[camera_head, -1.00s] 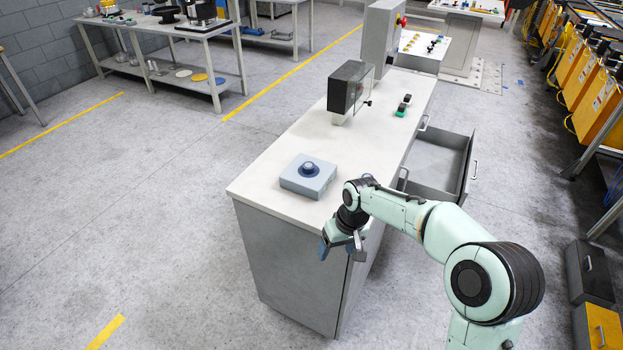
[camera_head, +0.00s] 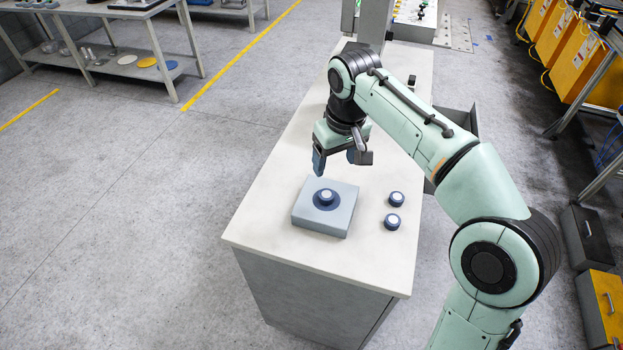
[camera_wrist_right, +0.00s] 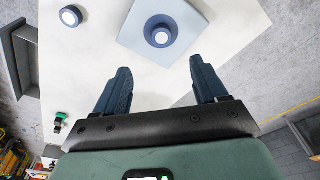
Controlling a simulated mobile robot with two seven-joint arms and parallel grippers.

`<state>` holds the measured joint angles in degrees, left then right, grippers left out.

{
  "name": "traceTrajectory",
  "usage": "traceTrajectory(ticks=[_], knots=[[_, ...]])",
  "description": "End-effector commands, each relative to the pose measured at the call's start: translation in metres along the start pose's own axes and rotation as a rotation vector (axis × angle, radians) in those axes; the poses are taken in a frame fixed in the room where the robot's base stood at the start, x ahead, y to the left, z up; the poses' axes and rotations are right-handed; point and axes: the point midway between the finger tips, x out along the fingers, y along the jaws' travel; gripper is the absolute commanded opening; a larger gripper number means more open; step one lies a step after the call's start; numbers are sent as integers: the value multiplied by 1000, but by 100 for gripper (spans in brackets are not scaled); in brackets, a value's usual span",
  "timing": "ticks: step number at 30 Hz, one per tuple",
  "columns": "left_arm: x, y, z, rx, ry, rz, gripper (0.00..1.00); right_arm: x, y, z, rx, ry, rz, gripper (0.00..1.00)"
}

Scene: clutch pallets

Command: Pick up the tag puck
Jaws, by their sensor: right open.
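A dark blue puck with a white top (camera_head: 326,198) sits on a grey-blue square box (camera_head: 305,216) on the white counter. Two more such pucks, one farther (camera_head: 397,198) and one nearer (camera_head: 392,222), stand on the counter to the right of the box. I cannot tell which one is the tag puck. My right gripper (camera_head: 338,162) is open and empty, above the counter just beyond the box. In the right wrist view, its fingers (camera_wrist_right: 160,70) are apart, with the box puck (camera_wrist_right: 161,37) ahead of them and one loose puck (camera_wrist_right: 70,16) at upper left. My left gripper is not in view.
The white counter (camera_head: 275,228) is bare to the left of and in front of the box. My right arm hides part of its far half. An open drawer (camera_wrist_right: 22,58) juts from its side. A shelved table (camera_head: 120,70) stands at the back left.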

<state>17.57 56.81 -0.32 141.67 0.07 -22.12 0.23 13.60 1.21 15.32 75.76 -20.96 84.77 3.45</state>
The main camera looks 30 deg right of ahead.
Motion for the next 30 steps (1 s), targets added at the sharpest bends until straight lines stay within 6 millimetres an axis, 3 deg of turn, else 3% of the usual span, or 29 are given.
traceTrajectory(ticks=[12,19,30], knots=[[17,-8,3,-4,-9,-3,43,71,0,1,1,-5,0,72],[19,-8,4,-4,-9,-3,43,87,-1,-1,-1,-3,0,72],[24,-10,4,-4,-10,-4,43,132,-3,-6,2,-1,1,72]])
